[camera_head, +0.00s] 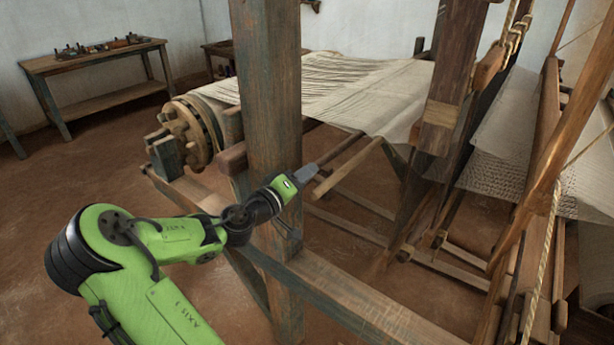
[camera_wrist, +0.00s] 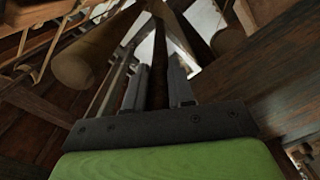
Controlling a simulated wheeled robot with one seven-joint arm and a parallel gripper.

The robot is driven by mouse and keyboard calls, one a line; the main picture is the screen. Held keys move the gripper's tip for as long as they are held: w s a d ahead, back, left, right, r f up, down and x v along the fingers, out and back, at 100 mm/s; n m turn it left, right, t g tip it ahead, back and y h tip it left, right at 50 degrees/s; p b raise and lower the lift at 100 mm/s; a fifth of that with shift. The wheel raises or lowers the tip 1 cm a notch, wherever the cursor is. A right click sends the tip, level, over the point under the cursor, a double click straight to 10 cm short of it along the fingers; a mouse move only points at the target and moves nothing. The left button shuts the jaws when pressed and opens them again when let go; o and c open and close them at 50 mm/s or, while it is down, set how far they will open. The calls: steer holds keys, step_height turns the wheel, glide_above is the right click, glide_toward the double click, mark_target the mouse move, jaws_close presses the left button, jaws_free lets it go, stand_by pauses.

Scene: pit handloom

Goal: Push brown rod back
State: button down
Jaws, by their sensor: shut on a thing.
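The brown rod (camera_head: 341,149) is a thin dark bar low in the loom, below the near edge of the cloth. It runs from my gripper (camera_head: 305,174) up and away to the right. My gripper is beside the thick front post and shut on the rod's near part. In the wrist view, the rod (camera_wrist: 158,78) passes between the two grey fingers of my gripper (camera_wrist: 160,85). The part inside the fingers is hidden in the head view.
The thick wooden post (camera_head: 268,100) stands right behind my forearm. A lighter bar (camera_head: 345,170) lies just below the rod. Pale cloth (camera_head: 365,90) stretches above. A toothed wooden wheel (camera_head: 190,132) is left. In the wrist view, a thick round beam (camera_wrist: 85,65) is left of the fingers.

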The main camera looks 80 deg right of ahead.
steer(key=shift+w+d+r, duration=0.1)
steer(key=shift+w+d, duration=0.15)
steer(key=shift+w, duration=0.35)
steer(key=shift+w+d+f, duration=0.1)
steer(key=shift+w+d, duration=0.15)
steer(key=shift+w, duration=0.4)
steer(key=shift+w+d+r, duration=0.1)
steer(key=shift+w+d, duration=0.15)
steer(key=shift+w, duration=0.35)
steer(key=c, duration=1.1)
jaws_free()
steer(key=shift+w, duration=0.15)
steer(key=shift+o, duration=0.7)
